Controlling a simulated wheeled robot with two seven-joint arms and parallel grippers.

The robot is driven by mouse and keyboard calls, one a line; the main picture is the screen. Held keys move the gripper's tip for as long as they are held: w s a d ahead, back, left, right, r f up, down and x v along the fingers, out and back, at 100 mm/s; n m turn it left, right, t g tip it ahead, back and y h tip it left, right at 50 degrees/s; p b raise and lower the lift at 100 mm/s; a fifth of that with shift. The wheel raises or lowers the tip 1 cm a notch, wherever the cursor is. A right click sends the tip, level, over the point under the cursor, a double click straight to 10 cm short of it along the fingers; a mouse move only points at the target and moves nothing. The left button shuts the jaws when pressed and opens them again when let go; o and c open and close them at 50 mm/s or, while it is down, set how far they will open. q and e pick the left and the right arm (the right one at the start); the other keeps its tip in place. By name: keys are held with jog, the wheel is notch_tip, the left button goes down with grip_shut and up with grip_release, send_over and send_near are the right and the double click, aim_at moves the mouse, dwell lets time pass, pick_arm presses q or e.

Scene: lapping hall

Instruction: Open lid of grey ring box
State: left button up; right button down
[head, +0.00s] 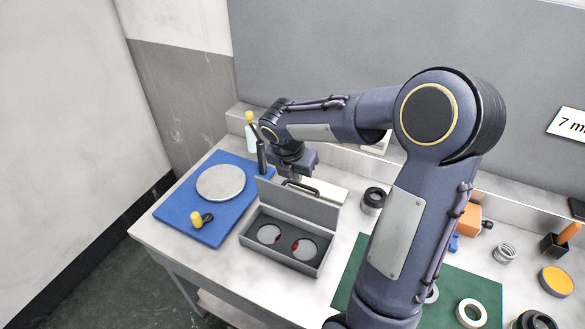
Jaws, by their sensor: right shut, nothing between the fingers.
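The grey ring box (258,256) stands on the table left of centre. Its lid (297,205) is raised and tilts up at the back edge, with a dark handle (300,188) on its far side. Inside the open box lie two round light discs with red marks (305,249). My right gripper (292,178) is shut and empty, just behind the lid by the handle. Whether it touches the lid I cannot tell, as its fingertips are partly hidden. My left gripper is not in view.
A green mat (455,277) with a white ring (470,312) lies at the right.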

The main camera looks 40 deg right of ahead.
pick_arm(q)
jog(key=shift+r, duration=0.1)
pick_arm(e)
jog(key=x, duration=0.5)
jog(key=shift+w+d+f, duration=0.1)
jog(key=shift+w+f, duration=0.05)
jog(key=shift+f, duration=0.05)
